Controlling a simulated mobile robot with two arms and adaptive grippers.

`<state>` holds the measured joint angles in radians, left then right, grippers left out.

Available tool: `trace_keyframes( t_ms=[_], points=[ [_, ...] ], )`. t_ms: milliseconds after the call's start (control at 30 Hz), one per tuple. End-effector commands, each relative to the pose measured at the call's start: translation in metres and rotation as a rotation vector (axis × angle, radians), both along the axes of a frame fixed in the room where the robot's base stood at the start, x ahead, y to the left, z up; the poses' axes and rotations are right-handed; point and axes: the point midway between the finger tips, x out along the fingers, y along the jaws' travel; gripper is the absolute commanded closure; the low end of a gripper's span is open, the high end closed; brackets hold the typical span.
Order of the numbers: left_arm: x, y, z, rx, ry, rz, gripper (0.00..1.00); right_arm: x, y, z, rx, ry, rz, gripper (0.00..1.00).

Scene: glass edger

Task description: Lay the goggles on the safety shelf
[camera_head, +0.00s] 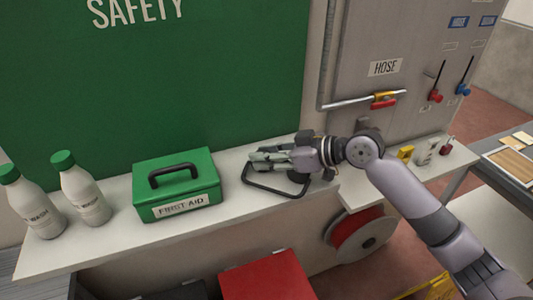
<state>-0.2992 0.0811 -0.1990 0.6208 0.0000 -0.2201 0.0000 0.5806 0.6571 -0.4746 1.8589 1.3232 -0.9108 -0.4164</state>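The goggles show as a black strap loop (275,193) on the white safety shelf (330,186), under the green SAFETY board. The strap lies flat or nearly so on the shelf top, to the right of the first aid box. My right gripper (262,160) points left, low over the shelf at the back of the loop. It covers the goggles' front part, so I cannot tell whether its fingers are closed on them or apart. My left gripper is not in view.
A green first aid box (177,186) and two eye wash bottles (84,194) stand left on the shelf. A yellow item (405,153) and small bottles stand at its right end. A hose reel (360,236) and a red box (268,277) are below.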

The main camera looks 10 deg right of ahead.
Motion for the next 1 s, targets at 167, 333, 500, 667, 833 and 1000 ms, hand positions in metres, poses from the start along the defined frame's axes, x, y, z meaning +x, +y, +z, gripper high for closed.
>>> trace_keyframes(
  t_ms=[167,333,500,667,833,1000],
  points=[
    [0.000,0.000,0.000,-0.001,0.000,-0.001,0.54,0.000,0.000,0.000,0.000,0.000,0.000,0.57],
    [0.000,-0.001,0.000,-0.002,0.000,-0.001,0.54,0.000,0.000,0.000,0.000,0.000,0.000,0.53],
    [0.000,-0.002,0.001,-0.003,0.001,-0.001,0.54,0.000,0.000,0.001,0.000,0.000,0.000,0.53],
    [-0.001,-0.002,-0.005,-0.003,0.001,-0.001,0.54,-0.005,-0.009,0.003,0.000,0.000,-0.001,0.53],
    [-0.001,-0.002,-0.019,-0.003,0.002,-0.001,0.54,-0.022,-0.035,0.013,-0.004,-0.002,-0.003,0.53],
    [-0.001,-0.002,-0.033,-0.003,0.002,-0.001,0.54,-0.041,-0.063,0.027,-0.004,-0.001,-0.003,0.53]
  ],
)
